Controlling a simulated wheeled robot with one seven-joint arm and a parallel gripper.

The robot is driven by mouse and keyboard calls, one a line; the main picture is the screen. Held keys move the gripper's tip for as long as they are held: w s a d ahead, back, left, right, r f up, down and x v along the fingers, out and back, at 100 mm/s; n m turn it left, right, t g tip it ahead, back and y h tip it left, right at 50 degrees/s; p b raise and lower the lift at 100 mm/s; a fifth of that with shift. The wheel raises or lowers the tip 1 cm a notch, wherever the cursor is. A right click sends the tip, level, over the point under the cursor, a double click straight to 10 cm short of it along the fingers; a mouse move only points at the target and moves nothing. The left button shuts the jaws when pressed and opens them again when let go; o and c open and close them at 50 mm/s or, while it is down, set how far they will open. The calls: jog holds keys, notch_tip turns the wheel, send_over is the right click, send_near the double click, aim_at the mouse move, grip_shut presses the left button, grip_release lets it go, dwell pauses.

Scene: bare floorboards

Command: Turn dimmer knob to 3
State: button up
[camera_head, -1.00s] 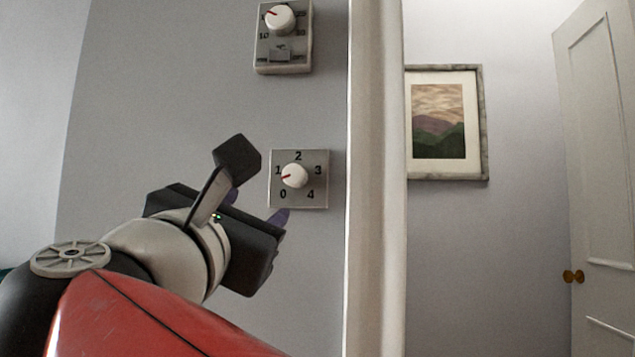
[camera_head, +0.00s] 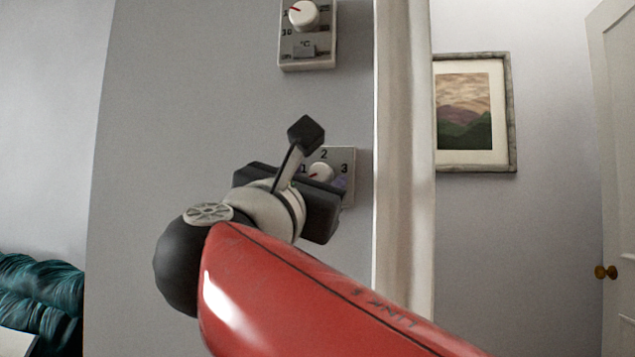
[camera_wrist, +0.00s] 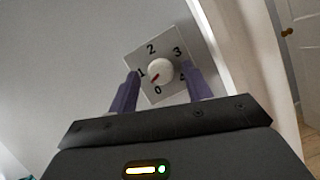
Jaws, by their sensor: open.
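The dimmer is a square grey plate (camera_wrist: 140,60) on the wall, marked 0 to 4, with a round white knob (camera_wrist: 160,71). The knob's red pointer lies between 0 and 1, nearer 1. In the head view the fingers (camera_head: 318,184) are mostly hidden.
A thermostat (camera_head: 307,50) with a white dial is on the wall above the dimmer. A white door frame (camera_head: 402,180) stands close to the right. Beyond it are a framed picture (camera_head: 502,115) and a white door (camera_head: 615,150). Teal fabric (camera_head: 40,295) lies at lower left.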

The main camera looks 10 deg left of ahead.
jog(key=c, duration=1)
jog(key=shift+o, duration=0.2)
jog(key=shift+r+m+h, duration=0.15)
jog(key=shift+m+h, duration=0.25)
jog(key=shift+m, duration=0.1)
